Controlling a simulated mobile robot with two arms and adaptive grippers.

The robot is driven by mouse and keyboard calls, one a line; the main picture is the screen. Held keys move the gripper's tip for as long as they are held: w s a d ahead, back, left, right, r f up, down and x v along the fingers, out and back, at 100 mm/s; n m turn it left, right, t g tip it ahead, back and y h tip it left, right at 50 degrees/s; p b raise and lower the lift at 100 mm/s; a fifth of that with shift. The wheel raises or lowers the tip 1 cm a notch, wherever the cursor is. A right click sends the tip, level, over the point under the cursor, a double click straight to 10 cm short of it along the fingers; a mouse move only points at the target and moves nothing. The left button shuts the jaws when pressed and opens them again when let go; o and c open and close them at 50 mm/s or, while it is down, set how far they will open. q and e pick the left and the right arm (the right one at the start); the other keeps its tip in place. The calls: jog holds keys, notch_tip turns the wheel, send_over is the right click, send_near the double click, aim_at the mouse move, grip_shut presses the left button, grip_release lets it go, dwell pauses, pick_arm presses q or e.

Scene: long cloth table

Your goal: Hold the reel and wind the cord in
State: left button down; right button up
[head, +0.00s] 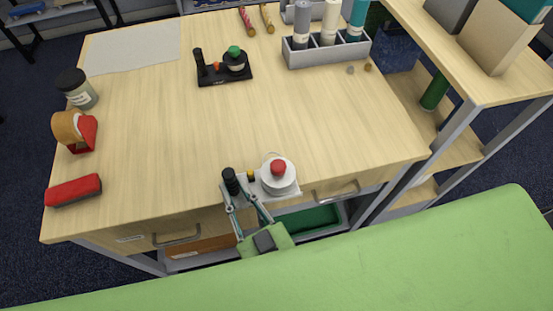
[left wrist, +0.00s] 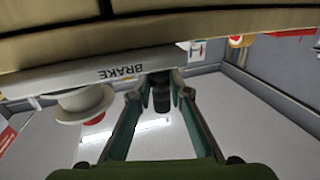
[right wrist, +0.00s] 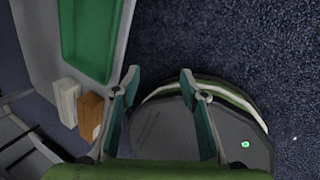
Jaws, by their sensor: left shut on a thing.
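A reel unit with a pale round drum and red knob (head: 278,170) sits on a light plate at the table's front edge. A black upright grip (head: 230,181) stands at its left end. My left gripper (head: 244,186) is shut on this grip; the left wrist view shows the grip (left wrist: 161,92) between the fingers, below a plate edge marked BRAKE (left wrist: 110,75). A second unit with a green knob (head: 234,51) and black base stands farther back. I cannot make out a cord. My right gripper (right wrist: 160,80) is open and empty, in the right wrist view only.
A grey divided rack with bottles (head: 328,54) stands at the back right. A jar (head: 76,88), a red and tan item (head: 76,131) and a red block (head: 73,190) line the left edge. The table's middle is clear. A green tray (right wrist: 92,35) shows below.

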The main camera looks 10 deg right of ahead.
jog(key=s+r+n+g+y, duration=0.2)
jog(key=s+r+n, duration=0.35)
jog(key=n, duration=0.95)
jog(key=s+r+n+g+y, duration=0.35)
jog(key=s+n, duration=0.35)
jog(key=n, duration=0.7)
notch_tip(320, 180, up, 56)
jog(key=n+t+h, duration=0.1)
jog(key=n+h, duration=0.5)
jog(key=n, duration=0.5)
send_over(278, 165)
notch_tip(278, 165, down, 11)
jog(key=shift+r, duration=0.1)
